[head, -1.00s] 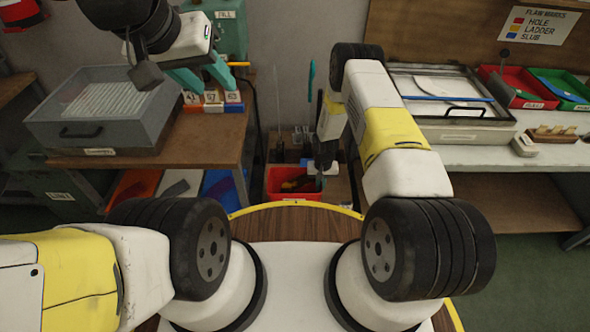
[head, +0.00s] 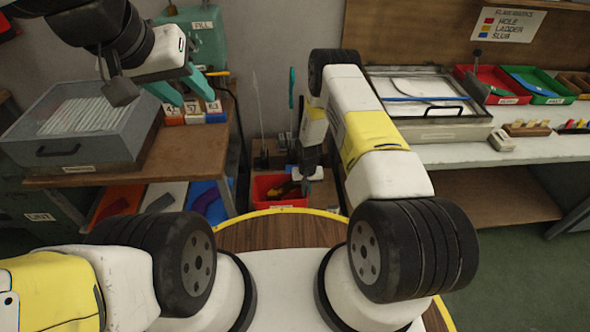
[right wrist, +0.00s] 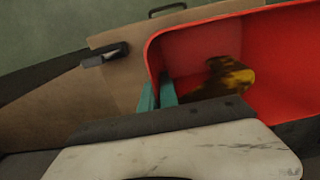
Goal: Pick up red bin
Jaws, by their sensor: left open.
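The red bin (head: 270,189) stands low between the two benches, with dark and yellow items in it. In the right wrist view the red bin (right wrist: 200,40) fills the upper right, and a blotchy yellow-brown item lies inside. My right gripper (right wrist: 157,95) has its teal fingers close together at the bin's left wall, one on each side of it, and looks shut on it. In the head view my right arm hides much of this gripper. My left gripper (head: 184,92) is open and empty above the left bench, near the number blocks.
A grey box (head: 90,140) and number blocks (head: 195,114) are on the left bench. The right bench holds a framed tray (head: 430,128), a red tray (head: 480,72), a green tray (head: 548,97) and small items. Coloured bins (head: 163,197) lie under the left bench.

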